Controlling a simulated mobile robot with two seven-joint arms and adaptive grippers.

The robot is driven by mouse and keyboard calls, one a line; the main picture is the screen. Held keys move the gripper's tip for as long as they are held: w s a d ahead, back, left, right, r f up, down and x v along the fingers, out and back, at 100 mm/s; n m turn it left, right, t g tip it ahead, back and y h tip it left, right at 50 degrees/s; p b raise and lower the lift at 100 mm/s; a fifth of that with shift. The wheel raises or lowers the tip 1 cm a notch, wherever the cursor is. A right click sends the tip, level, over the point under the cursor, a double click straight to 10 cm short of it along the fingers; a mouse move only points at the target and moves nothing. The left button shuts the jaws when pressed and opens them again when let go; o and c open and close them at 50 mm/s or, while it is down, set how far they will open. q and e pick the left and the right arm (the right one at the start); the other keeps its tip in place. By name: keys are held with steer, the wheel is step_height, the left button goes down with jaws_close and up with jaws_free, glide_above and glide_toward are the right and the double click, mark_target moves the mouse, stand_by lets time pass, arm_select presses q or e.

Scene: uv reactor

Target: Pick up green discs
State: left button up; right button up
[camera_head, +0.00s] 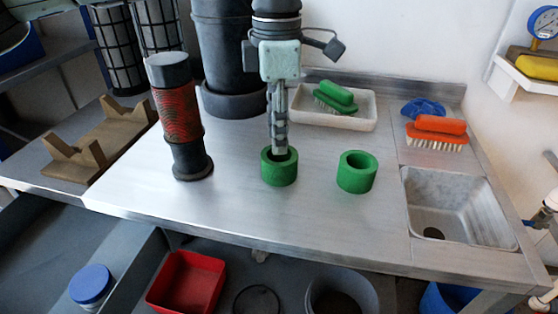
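Two green discs, thick rings with a central hole, stand on the metal worktop. The left green disc (279,172) is below my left gripper (280,151). The right green disc (357,175) stands apart, with free worktop around it. My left gripper points straight down, and its fingertips overlap the hole and top rim of the left disc. The fingers line up in this view, so I cannot tell whether they are open or shut, or touching the disc. My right gripper is not in view.
A red and black cylinder (180,115) stands left of the discs. Behind are a large black vessel (225,55) and a tray (365,115) with a green brush (335,96). A sink (455,200) and orange brush (437,130) are at right. The front edge drops to bins.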

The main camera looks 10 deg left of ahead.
arm_select(q)
step_height(320, 180, down, 4)
steer(key=shift+r, duration=0.25)
jaws_close()
